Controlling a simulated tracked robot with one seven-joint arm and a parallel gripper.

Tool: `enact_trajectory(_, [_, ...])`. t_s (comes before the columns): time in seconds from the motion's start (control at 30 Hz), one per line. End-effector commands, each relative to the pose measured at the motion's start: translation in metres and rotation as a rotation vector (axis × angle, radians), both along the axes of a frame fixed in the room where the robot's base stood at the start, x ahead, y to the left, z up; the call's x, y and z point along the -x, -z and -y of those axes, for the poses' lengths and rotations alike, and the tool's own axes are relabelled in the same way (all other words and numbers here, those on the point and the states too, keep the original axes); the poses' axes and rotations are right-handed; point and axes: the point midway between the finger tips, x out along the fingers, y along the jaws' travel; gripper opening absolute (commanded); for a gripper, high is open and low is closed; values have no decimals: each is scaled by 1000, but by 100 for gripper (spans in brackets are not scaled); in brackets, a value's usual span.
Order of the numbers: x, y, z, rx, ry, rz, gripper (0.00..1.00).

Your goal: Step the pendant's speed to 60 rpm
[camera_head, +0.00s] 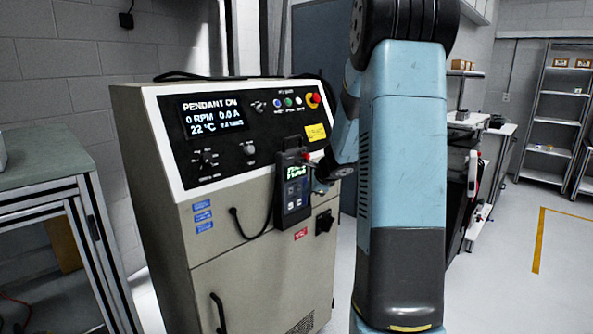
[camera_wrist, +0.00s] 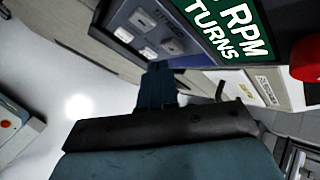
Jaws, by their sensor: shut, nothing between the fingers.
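The dark pendant (camera_head: 292,188) hangs on the front of the control cabinet (camera_head: 180,235), with a lit green screen and buttons below it. In the wrist view its green screen (camera_wrist: 225,30) shows "RPM" and "TURNS"; the number before RPM is cut off. Several pale grey buttons (camera_wrist: 143,19) sit beside the screen. The cabinet display (camera_head: 212,116) reads "PENDANT ON", 0 RPM, 0.0 A and 22 °C. My gripper (camera_wrist: 160,72) is shut and empty, its tip close to the button area; whether it touches is unclear. In the head view my arm partly covers it.
A red knob (camera_wrist: 306,57) sits beside the pendant screen. The cabinet panel has a red emergency button (camera_head: 315,99) and small knobs. A cable (camera_head: 240,226) loops beside the pendant. A workbench (camera_head: 45,160) stands left; shelves (camera_head: 556,110) stand far right, with open floor before them.

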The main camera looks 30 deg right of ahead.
Motion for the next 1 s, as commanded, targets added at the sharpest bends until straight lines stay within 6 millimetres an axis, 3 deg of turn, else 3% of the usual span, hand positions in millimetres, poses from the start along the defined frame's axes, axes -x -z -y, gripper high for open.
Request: enact_trajectory(1.0, [-9, -1, -3, 0, 0, 0, 0])
